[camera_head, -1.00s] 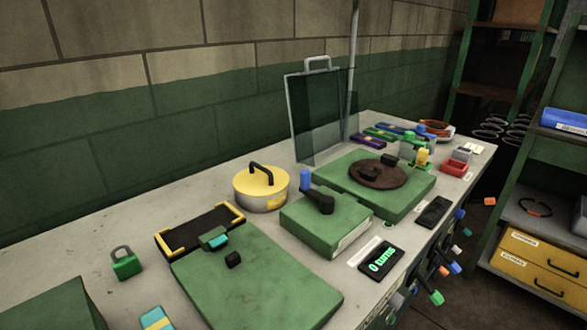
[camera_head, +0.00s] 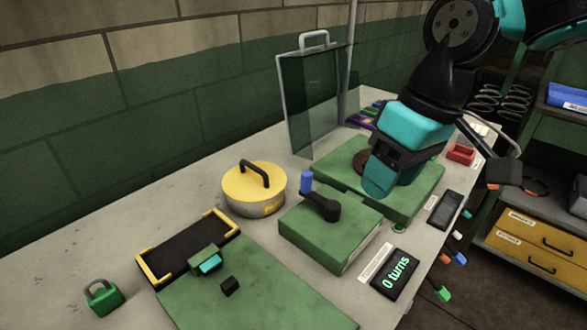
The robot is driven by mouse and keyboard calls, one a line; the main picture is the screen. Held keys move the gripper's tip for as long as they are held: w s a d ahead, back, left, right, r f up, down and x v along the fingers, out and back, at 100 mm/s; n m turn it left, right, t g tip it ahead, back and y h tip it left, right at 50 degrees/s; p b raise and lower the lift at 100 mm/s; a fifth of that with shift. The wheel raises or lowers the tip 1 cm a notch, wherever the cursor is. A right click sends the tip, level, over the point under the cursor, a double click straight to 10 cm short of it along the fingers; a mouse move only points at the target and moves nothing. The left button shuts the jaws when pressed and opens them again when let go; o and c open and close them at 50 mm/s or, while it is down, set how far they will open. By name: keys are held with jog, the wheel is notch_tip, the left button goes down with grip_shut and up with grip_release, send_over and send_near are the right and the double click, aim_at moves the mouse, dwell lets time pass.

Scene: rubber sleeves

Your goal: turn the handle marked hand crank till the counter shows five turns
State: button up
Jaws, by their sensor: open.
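The hand crank is a black arm (camera_head: 322,207) with an upright blue knob (camera_head: 306,181), on top of a green box (camera_head: 330,232) in the middle of the bench. The knob stands at the left end of the crank arm. The counter (camera_head: 396,273) is a small dark display in front of the box and reads "0 turns" in green. My gripper (camera_head: 384,180), teal and black, hangs to the right of the crank, above the turntable's green base. It is open and apart from the knob. Its far finger cannot be made out clearly.
A yellow-lidded pot (camera_head: 255,190) stands close left of the crank box. A framed clear panel (camera_head: 312,100) stands behind. A brown disc on a green base (camera_head: 420,198) is partly hidden under my gripper. A black-and-yellow tray (camera_head: 190,250) and green padlock (camera_head: 103,298) lie left.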

jog(key=w+a+r+h+p, duration=0.1)
jog(key=w+a+r+p, duration=0.2)
jog(key=w, duration=0.8)
jog(key=h+p, duration=0.2)
send_over(307, 173)
notch_tip(307, 173, down, 2)
jog(key=f, duration=0.1)
notch_tip(307, 173, down, 17)
jog(key=p, duration=0.3)
jog(key=shift+r, duration=0.2)
grip_shut()
